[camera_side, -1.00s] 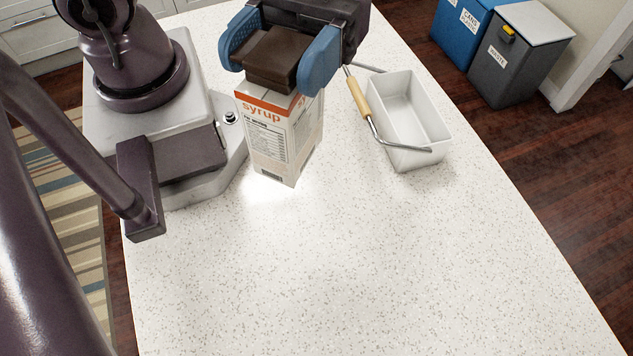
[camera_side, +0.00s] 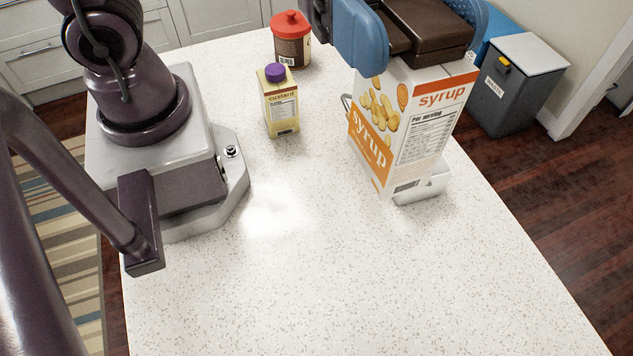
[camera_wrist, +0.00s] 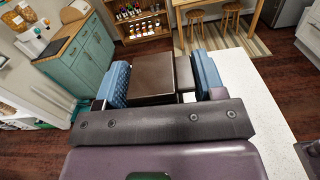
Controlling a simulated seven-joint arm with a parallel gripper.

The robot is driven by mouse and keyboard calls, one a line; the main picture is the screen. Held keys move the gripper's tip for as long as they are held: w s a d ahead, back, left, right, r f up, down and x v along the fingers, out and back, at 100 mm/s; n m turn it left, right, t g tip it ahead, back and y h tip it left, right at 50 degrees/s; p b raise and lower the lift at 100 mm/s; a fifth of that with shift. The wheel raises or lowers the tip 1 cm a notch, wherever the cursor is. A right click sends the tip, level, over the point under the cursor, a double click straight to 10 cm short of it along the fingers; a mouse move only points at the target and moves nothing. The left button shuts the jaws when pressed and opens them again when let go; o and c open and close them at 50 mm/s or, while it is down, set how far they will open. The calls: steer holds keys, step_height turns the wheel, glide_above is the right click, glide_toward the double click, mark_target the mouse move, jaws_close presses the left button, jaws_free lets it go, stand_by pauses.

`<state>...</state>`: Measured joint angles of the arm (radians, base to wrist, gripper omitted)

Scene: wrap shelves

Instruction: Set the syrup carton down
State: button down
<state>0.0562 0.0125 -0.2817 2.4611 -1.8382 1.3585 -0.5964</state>
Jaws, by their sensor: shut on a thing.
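The syrup carton (camera_side: 412,125) is a white and orange box with a brown top, in the right half of the side view. My gripper (camera_side: 415,35) is shut on its top, a blue finger on either side. The carton is tilted a little and hangs in front of a white bin, hiding most of it. I cannot tell how far its bottom is above the counter. In the wrist view my gripper (camera_wrist: 163,82) has the brown top between its blue fingers.
A custard carton (camera_side: 280,101) with a purple cap and a red-lidded jar (camera_side: 291,40) stand at the back of the counter (camera_side: 330,270). The white bin (camera_side: 430,188) stands at the right. The front and middle of the counter are clear. A grey waste bin (camera_side: 515,88) is on the floor beyond.

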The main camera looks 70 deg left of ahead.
step_height(320, 180, down, 25)
stand_by(0.9)
steer(key=shift+f, duration=0.2)
steer(key=shift+c, duration=1)
jaws_free()
